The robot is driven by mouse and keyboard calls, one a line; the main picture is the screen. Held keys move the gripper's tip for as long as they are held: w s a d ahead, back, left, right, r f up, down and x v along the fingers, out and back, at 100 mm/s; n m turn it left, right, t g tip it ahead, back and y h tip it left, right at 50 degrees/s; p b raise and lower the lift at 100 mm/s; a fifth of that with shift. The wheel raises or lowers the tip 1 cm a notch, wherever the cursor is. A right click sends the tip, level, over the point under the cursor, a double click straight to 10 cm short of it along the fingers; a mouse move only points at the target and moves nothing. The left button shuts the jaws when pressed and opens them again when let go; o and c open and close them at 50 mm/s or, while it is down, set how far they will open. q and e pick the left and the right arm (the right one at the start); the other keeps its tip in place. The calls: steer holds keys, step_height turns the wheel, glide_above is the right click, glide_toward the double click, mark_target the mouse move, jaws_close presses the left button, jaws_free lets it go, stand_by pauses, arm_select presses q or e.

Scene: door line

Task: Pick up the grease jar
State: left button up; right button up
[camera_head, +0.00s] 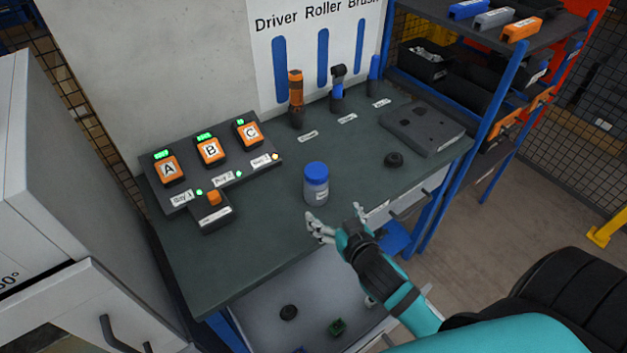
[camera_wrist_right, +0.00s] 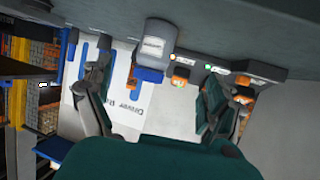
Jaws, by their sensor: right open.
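The grease jar, a grey translucent jar with a blue lid (camera_head: 316,184), stands upright on the dark green workbench top (camera_head: 260,250) near its front edge. It also shows upside down in the right wrist view (camera_wrist_right: 158,38), between and beyond the fingers. My right gripper (camera_head: 337,214) is open and empty, just in front of the jar at the bench edge, with a gap between them. In the right wrist view its two fingers (camera_wrist_right: 157,85) are spread wide. My left gripper is in neither view.
Tools (camera_head: 296,100) stand behind. A black round part (camera_head: 394,159) and a grey slab (camera_head: 422,126) lie right. An open drawer (camera_head: 310,310) is below.

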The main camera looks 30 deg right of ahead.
mark_target(321, 189)
steer(key=p+x, duration=0.1)
steer(key=x, duration=0.4)
steer(key=shift+w+d, duration=0.15)
steer(key=shift+w, duration=0.2)
steer(key=x, duration=0.2)
steer(key=shift+w+f, duration=0.15)
steer(key=shift+w, duration=0.2)
steer(key=shift+w+d+f+p, duration=0.1)
steer(key=shift+w+d+p, duration=0.05)
steer(key=shift+w+p, duration=0.45)
steer(key=w, duration=0.1)
steer(key=w+p, duration=0.1)
steer(key=shift+w+d, duration=0.4)
steer(key=shift+f+x, duration=0.25)
steer(key=shift+x, duration=0.85)
steer(key=shift+s, duration=0.2)
steer(key=shift+c, duration=0.8)
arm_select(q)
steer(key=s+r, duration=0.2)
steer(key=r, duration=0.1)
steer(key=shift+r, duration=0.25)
arm_select(e)
steer(key=shift+w, duration=0.1)
steer(key=c, duration=1.4)
